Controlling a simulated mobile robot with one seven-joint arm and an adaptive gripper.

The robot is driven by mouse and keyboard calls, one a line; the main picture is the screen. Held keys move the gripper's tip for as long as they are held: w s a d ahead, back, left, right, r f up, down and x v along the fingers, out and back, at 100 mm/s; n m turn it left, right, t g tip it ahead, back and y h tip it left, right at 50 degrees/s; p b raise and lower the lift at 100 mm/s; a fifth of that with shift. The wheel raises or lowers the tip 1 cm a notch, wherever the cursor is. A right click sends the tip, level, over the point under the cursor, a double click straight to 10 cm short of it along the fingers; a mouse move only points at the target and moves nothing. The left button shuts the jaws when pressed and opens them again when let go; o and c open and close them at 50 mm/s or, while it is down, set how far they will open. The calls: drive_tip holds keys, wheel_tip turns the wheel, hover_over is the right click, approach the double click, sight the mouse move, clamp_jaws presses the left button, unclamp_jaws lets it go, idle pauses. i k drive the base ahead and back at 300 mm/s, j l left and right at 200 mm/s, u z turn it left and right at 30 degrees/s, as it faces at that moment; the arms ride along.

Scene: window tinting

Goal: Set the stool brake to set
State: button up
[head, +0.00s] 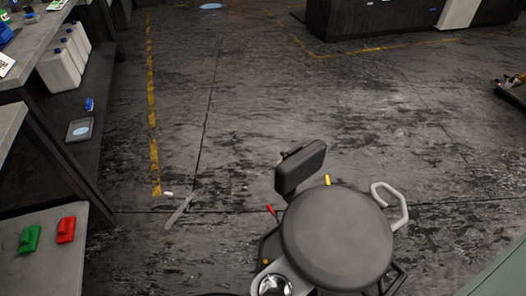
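The stool shows at the lower middle of the head view, with a round dark grey seat (337,238) and a small padded backrest (300,168) behind it. A light grey loop handle (390,204) sticks out at its right. A small red-tipped lever (271,209) shows left of the seat, and a short yellow tab (327,180) shows at its far edge. I cannot tell which of these is the brake or how it is set. The seat hides most of the stool's base.
A grey bench (38,275) at the lower left holds a green block (30,239) and a red block (66,230). Shelves with white jugs (60,68) stand at the upper left. A scraper-like tool (179,212) lies on the floor. The floor beyond the stool is mostly clear.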

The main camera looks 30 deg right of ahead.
sight(273, 213)
drive_tip(key=z, duration=0.85)
drive_tip(key=i+j, duration=0.1)
drive_tip(key=j, duration=0.55)
drive_tip(key=i+j, duration=0.1)
drive_tip(key=j, duration=0.55)
drive_tip(key=z, duration=0.05)
